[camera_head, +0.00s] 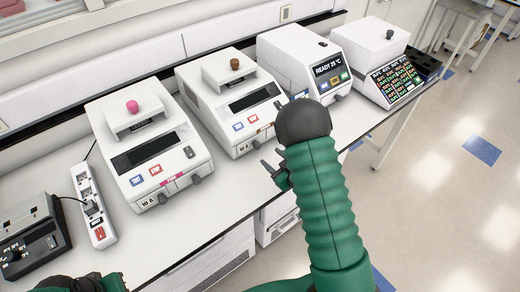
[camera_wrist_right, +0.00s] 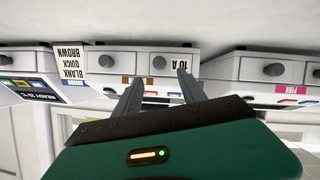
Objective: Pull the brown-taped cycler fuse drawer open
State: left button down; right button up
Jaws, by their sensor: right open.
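The brown-taped cycler (camera_head: 208,98) is the white unit with a brown knob (camera_head: 235,64), second from the left among the cyclers in the head view. In the upside-down right wrist view, its front shows brown tape (camera_wrist_right: 150,80) and a "10 A" label (camera_wrist_right: 181,65) around the low fuse drawer area. My right gripper (camera_wrist_right: 157,88) is open and empty, its two fingers pointing at that front; contact cannot be told. In the head view the right gripper (camera_head: 269,168) is partly hidden by my green arm. My left gripper (camera_head: 75,284) shows only partly at the bottom edge.
A pink-knobbed cycler (camera_head: 150,150) with pink tape stands to the left. Two more white units (camera_head: 300,62) stand to the right. A power strip (camera_head: 92,205) and a dark device (camera_head: 32,238) are at far left. A "BLANK QUICK BROWN" card (camera_wrist_right: 72,62) shows in the wrist view.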

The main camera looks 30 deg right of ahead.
aim_at(259, 147)
jog(key=p+x, duration=0.1)
jog(key=x, duration=0.8)
jog(key=shift+w+d+f, duration=0.1)
jog(key=shift+w+d, duration=0.05)
jog(key=shift+w, duration=0.15)
grip_shut()
dwell(0.8)
